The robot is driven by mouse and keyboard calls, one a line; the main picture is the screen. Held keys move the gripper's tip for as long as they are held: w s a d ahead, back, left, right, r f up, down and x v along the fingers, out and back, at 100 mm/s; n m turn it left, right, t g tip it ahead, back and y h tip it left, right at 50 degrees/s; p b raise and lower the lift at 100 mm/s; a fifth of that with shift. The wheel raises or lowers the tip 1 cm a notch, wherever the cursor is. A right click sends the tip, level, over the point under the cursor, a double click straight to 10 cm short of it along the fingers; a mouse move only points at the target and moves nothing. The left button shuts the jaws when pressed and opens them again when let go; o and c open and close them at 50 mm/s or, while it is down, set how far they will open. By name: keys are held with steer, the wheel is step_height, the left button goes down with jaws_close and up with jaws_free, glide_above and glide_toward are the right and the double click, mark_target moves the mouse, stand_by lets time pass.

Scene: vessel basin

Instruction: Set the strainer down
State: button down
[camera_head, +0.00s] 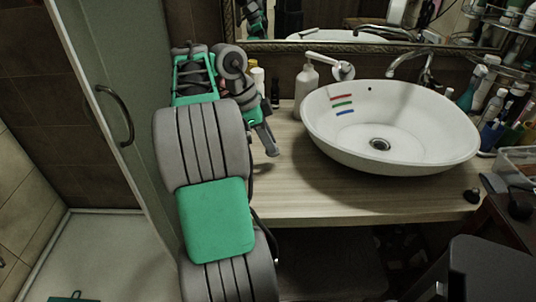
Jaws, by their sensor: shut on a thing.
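My gripper (268,140) points down over the wooden counter, left of the white vessel basin (403,118). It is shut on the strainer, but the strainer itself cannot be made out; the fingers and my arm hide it. I cannot tell whether it touches the counter. A round metal drain (380,144) shows at the bottom of the basin. Three short stripes, red, green and blue, mark the basin's inner left wall.
The wooden counter (300,190) is bare in front of and left of the basin. A white pump bottle (306,90) and small bottles stand behind my gripper. A faucet (410,65) rises behind the basin. Bottles crowd the right side. A glass door (110,110) is at left.

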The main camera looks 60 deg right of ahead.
steer(key=shift+w+d+f, duration=0.2)
steer(key=shift+f, duration=0.2)
steer(key=shift+w+d+f+b, duration=0.15)
steer(key=shift+f+b, duration=1.2)
steer(key=shift+f, duration=0.6)
steer(key=c, duration=1.3)
jaws_free()
steer(key=shift+r, duration=0.1)
